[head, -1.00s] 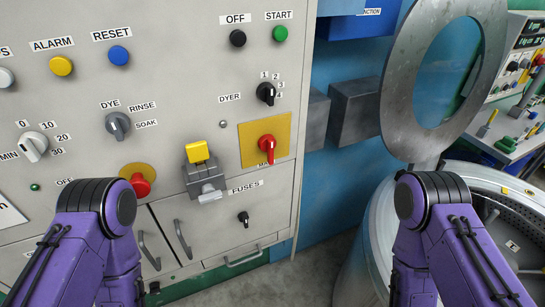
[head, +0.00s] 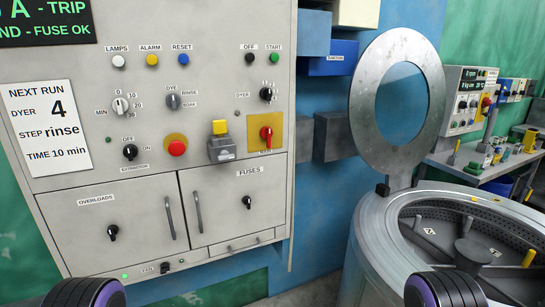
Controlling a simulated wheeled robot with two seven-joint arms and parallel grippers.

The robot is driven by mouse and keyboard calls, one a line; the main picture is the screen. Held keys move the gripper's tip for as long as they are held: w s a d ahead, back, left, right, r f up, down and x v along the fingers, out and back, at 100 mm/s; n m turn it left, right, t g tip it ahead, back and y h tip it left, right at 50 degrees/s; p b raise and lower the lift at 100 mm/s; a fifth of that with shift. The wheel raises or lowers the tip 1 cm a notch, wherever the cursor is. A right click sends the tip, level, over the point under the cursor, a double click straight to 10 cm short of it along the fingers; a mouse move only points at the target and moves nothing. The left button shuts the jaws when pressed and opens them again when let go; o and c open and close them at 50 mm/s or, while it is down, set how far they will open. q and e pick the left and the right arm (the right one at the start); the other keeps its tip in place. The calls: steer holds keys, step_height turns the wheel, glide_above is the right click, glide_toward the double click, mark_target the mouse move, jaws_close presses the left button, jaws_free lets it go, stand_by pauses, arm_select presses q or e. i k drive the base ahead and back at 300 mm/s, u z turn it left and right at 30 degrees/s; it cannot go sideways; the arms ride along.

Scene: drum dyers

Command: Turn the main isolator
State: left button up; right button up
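The main isolator is a red rotary handle (head: 266,134) on a yellow plate (head: 278,142) at the lower right of the grey control panel (head: 225,20). Its grip looks roughly upright. A label below it is partly hidden by the handle and too small to read fully. Only rounded purple and black parts of my two arms show at the bottom edge. Neither of my grippers is in view, and nothing of mine is touching the isolator.
A red mushroom button (head: 177,148) is farther left. Fuses doors (head: 240,225) are below. A drum machine (head: 375,240) with a raised round lid (head: 362,95) stands at the right.

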mark_target(267, 132)
steer(key=z, duration=0.2)
steer(key=k, duration=0.3)
steer(key=u, duration=1.1)
steer(key=i, duration=0.8)
steer(key=z, duration=0.05)
